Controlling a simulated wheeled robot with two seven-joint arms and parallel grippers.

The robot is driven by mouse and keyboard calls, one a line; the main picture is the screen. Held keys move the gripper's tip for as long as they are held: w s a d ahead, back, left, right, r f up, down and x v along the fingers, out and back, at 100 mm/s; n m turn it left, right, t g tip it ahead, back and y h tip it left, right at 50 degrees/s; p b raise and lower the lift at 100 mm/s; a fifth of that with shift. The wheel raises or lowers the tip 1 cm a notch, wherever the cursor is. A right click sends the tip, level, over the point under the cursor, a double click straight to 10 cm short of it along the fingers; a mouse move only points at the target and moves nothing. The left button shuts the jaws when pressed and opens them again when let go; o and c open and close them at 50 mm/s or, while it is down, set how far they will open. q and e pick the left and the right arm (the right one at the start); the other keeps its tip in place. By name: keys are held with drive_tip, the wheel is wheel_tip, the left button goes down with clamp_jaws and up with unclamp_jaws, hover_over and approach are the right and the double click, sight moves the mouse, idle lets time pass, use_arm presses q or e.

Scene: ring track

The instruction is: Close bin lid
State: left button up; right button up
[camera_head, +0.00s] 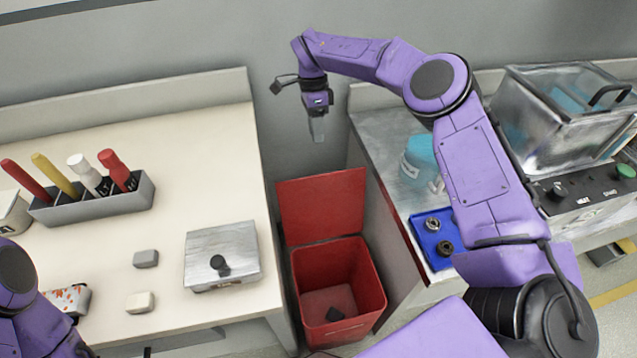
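The red bin (308,274) stands on the floor between the two counters. Its red lid (323,206) is open and stands up at the back edge of the bin.
The left table (90,240) holds a grey rack (100,203) of coloured-handled tools, a metal box (222,257) and small blocks. The right counter (372,128) holds a blue tray (432,242) and a glass-sided machine (560,115). The gap above the bin is clear.

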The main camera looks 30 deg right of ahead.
drive_tip(key=x, duration=1.2)
drive_tip(key=shift+w+d+f+p, duration=0.15)
drive_tip(key=shift+w+f+p, duration=0.1)
drive_tip(key=shift+p, duration=0.05)
clamp_jaws()
